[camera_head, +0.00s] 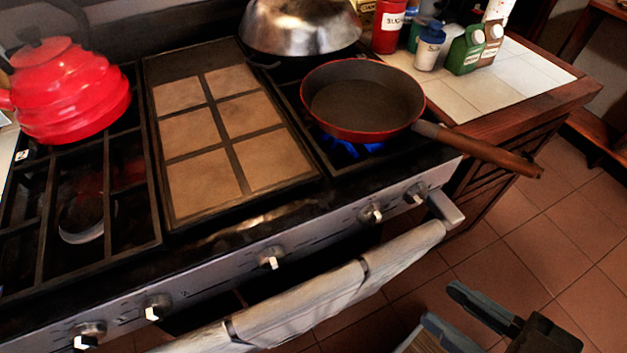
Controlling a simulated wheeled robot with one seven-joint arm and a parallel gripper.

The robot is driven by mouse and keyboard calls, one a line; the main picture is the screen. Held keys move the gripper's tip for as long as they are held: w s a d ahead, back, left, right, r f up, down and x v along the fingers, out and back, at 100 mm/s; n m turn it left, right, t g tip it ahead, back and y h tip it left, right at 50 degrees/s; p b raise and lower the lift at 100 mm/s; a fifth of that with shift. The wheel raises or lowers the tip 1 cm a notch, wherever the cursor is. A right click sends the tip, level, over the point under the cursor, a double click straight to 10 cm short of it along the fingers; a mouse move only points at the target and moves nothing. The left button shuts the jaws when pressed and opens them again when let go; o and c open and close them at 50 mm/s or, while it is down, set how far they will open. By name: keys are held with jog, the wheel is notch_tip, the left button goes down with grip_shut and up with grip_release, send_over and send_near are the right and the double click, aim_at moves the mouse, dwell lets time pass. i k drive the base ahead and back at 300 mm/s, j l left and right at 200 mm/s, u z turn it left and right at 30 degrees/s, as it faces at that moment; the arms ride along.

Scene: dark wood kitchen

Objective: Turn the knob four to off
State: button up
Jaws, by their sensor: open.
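Several silver knobs line the stove's front panel. Counted from the left, the fourth knob (371,213) sits right of centre, with a farther knob (415,194) to its right; I see no numbers, so I cannot confirm which is knob four. A blue flame (352,148) burns under the red-rimmed frying pan (362,98) on the right front burner. My gripper (441,304) is at the lower right, open and empty, in front of the stove and apart from the knobs.
The pan's wooden handle (485,152) sticks out past the stove's front right corner. White towels (300,304) hang on the front rail below the knobs. A red kettle (68,92) stands at left. Tiled floor (560,220) is free at right.

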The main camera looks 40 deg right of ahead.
aim_at(415, 193)
jog(key=k+j+z, duration=0.1)
jog(key=k+z, duration=0.15)
jog(key=k, duration=0.2)
jog(key=k+z, duration=0.25)
jog(key=k, duration=0.15)
